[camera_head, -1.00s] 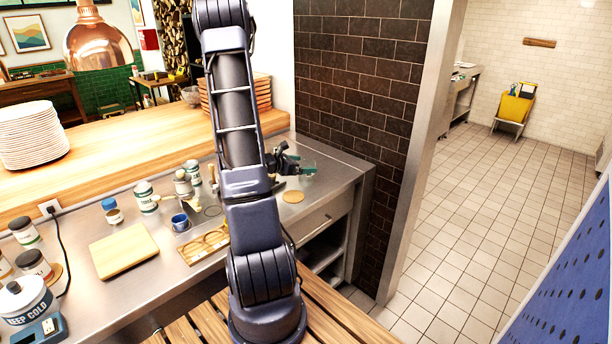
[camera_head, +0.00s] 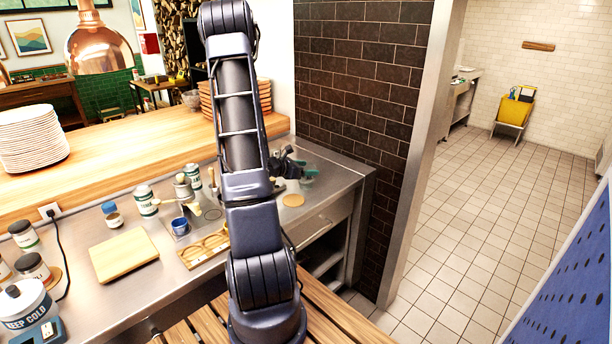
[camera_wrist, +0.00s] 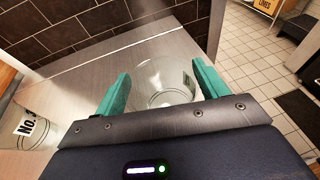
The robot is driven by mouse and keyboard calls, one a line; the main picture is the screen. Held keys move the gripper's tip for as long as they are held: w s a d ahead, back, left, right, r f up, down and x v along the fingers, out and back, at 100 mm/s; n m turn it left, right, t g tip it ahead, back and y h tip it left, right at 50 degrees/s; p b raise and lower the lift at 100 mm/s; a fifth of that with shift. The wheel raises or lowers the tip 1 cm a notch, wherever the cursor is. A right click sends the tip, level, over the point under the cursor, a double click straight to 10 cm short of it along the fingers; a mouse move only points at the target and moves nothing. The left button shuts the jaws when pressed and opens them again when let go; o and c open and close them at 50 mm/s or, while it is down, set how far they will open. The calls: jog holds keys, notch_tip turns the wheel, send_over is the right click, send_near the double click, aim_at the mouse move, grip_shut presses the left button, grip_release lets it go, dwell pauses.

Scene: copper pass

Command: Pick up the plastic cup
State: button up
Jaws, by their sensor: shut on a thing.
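The clear plastic cup (camera_wrist: 163,82) is between the two green fingers of my gripper (camera_wrist: 160,90) in the wrist view. The fingers press on its two sides, and I look down into its open top. In the head view my gripper (camera_head: 300,168) is small, over the right end of the steel counter, and the cup (camera_head: 307,181) shows only faintly there. I cannot tell whether the cup's base touches the counter.
A round tan coaster (camera_head: 292,200) lies on the counter near my gripper. A blue cup (camera_head: 180,226), a wooden tray with round holes (camera_head: 198,250), a cutting board (camera_head: 124,254) and several jars stand to the left. A dark brick wall (camera_head: 350,90) rises behind.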

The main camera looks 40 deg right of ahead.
jog(key=shift+r, duration=0.1)
notch_tip(320, 180, up, 20)
dwell(0.5)
jog(key=shift+w, duration=0.1)
jog(key=w+a+r+n+t, duration=0.1)
jog(key=w+a+n+t, duration=0.1)
jog(key=w+a, duration=0.6)
jog(key=w+a+n+t, duration=0.15)
jog(key=w+a, duration=0.25)
jog(key=a, duration=0.9)
jog(key=w+a+r+n+t, duration=0.1)
jog(key=w+a+n+t, duration=0.15)
jog(key=w+a, duration=0.55)
jog(key=s+a+n+t+y, duration=0.1)
jog(key=s+a+n+t, duration=0.15)
jog(key=a, duration=1.05)
jog(key=s+a+n+t+y, duration=0.1)
jog(key=s+a+t, duration=0.15)
jog(key=a, duration=0.95)
jog(key=s+a+n+t+y, duration=0.1)
jog(key=s+a+t+y, duration=0.15)
jog(key=a, duration=1.05)
jog(key=shift+g+h, duration=0.45)
jog(key=f, duration=1.9)
jog(key=shift+s, duration=0.2)
